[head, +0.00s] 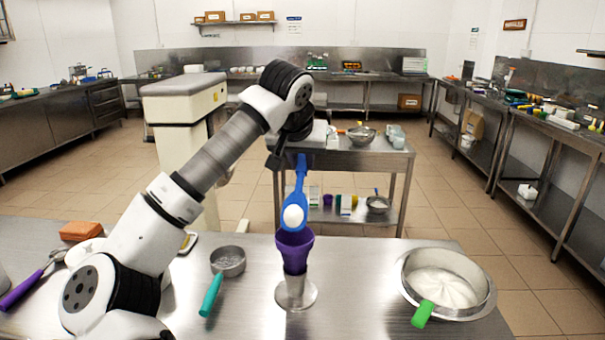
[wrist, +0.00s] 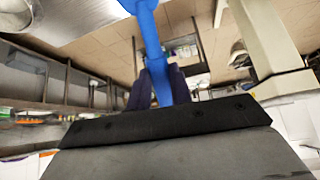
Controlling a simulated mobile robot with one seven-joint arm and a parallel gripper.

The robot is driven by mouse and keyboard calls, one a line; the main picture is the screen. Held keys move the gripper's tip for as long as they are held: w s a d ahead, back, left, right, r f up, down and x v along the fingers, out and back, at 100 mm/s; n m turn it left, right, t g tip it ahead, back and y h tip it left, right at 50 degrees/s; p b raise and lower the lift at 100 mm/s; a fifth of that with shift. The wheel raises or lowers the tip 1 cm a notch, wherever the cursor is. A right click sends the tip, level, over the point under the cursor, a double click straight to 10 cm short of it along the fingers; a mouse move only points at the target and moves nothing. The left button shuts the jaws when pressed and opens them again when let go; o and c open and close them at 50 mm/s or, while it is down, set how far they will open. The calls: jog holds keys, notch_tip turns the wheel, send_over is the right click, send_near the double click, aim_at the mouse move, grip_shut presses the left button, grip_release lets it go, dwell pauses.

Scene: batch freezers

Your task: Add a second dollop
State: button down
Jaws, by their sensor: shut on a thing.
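My gripper (wrist: 158,88) is shut on the handle of a blue scoop (head: 299,180); the blue handle also shows between the fingers in the wrist view (wrist: 150,35). The scoop hangs bowl down, with a white rounded lump (head: 293,216) on its face. Its lower end is at the mouth of a purple cup (head: 295,254), overlapping the rim in the picture; I cannot tell whether they touch. The cup stands upright in a metal holder (head: 296,294). The cup's inside is hidden. A round metal pan (head: 480,306) at the right holds white cream (head: 440,288).
A small metal bowl (head: 228,261) and a teal handle (head: 211,296) are left of the cup. A purple-handled tool (head: 22,291) lies far left. Bare counter separates cup and pan.

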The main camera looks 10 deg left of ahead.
jog(key=shift+s+r+t+b, duration=0.35)
jog(key=shift+s+t+b, duration=0.3)
jog(key=shift+b, duration=0.6)
jog(key=shift+s+r+t+b, duration=0.4)
jog(key=shift+t+b, duration=0.35)
jog(key=shift+b, duration=0.5)
jog(key=s+t+b, duration=0.1)
jog(key=b, duration=0.2)
jog(key=s+r+t+b, duration=0.1)
jog(key=s+t+b, duration=0.1)
jog(key=b, duration=0.2)
jog(key=shift+s, duration=0.25)
jog(key=shift+s+r+t+b, duration=0.3)
jog(key=shift+s+t+b, duration=0.35)
jog(key=shift+b, duration=0.5)
jog(key=shift+w+r, duration=0.1)
